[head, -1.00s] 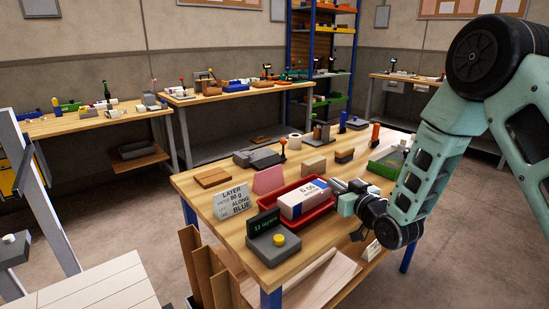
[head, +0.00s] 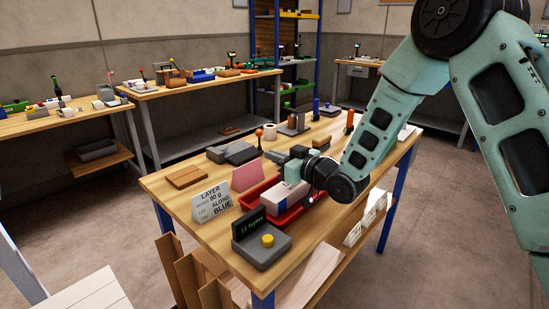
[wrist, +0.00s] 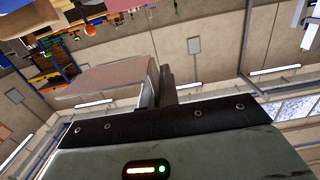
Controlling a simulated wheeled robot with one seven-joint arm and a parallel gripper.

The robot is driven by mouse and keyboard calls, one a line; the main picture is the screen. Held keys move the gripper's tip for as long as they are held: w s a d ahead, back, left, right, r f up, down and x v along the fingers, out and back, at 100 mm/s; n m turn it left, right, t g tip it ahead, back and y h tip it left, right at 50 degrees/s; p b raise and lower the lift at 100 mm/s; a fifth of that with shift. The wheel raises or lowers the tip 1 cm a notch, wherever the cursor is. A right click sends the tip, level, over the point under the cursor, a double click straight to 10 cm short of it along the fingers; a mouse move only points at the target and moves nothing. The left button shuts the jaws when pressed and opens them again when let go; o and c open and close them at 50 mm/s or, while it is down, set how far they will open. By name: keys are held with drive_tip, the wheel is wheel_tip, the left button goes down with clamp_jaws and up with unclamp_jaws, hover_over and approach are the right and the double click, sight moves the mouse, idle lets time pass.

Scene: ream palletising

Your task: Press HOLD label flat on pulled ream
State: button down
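A white ream with a blue end (head: 288,194) lies in a red tray (head: 258,187) on the near table. My gripper (head: 280,156) is above and behind the ream, with its arm coming in from the right. It appears apart from the ream, and its fingertips are hard to make out. In the wrist view a dark finger (wrist: 167,84) stands beside a flat brownish-pink thing with a pale edge (wrist: 110,80). I cannot tell what that thing is or whether it is gripped. I cannot make out a HOLD label.
A grey box with a yellow button and lit display (head: 262,245) stands at the near corner. A LAYER sign (head: 211,202), a pink card (head: 247,175) and a brown block (head: 187,177) are to the left. Grey equipment (head: 232,152) stands behind.

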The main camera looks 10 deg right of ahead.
sight(275, 189)
drive_tip(key=shift+f+b, duration=2.3)
drive_tip(key=shift+f, duration=0.5)
drive_tip(key=shift+b, duration=0.35)
drive_tip(key=shift+f+b, duration=0.3)
drive_tip(key=shift+b, duration=0.1)
